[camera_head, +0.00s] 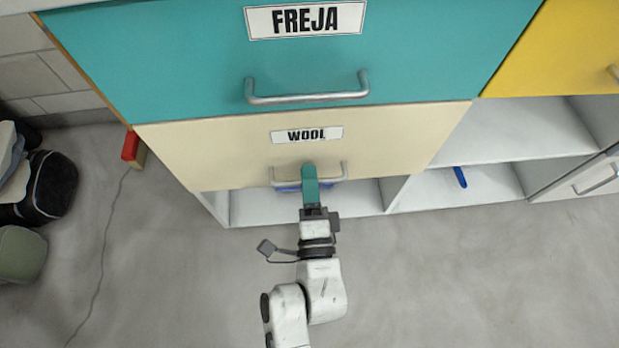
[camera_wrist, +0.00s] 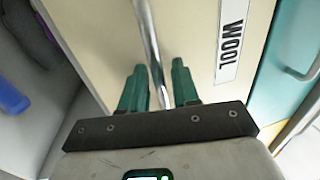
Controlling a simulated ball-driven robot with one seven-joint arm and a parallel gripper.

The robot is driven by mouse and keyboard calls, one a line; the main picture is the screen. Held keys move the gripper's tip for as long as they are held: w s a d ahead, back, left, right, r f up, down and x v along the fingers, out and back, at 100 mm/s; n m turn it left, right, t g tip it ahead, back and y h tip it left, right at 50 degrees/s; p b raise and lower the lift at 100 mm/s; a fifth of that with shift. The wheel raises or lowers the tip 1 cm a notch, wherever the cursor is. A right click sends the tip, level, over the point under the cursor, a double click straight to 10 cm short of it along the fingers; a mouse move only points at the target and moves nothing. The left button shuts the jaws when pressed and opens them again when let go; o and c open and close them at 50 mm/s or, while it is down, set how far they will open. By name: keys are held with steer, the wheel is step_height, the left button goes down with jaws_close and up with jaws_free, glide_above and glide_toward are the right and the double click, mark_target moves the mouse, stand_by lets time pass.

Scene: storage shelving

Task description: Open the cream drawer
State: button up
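The cream drawer (camera_head: 230,154) carries a "WOOL" label and sits below the teal "FREJA" drawer. Its front looks flush with the unit. Its silver bar handle (camera_head: 343,172) runs across the front under the label. My gripper (camera_head: 310,178) is in front of the handle, with its green fingers pointing at the drawer. In the wrist view the two green fingers (camera_wrist: 158,88) are apart, and the handle bar (camera_wrist: 150,42) runs down between them. A gap shows beside the bar, so the fingers do not look clamped on it. The fingertips in the head view hide the handle's middle.
The teal drawer (camera_head: 180,60) is above and a yellow drawer (camera_head: 570,50) is at upper right. Open shelf compartments lie below and to the right, one with a blue object (camera_head: 460,177). A red-topped block (camera_head: 131,148) stands at left. The grey floor in front is clear.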

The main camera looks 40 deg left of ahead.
steer(key=shift+c, duration=0.2)
jaws_close()
stand_by(0.4)
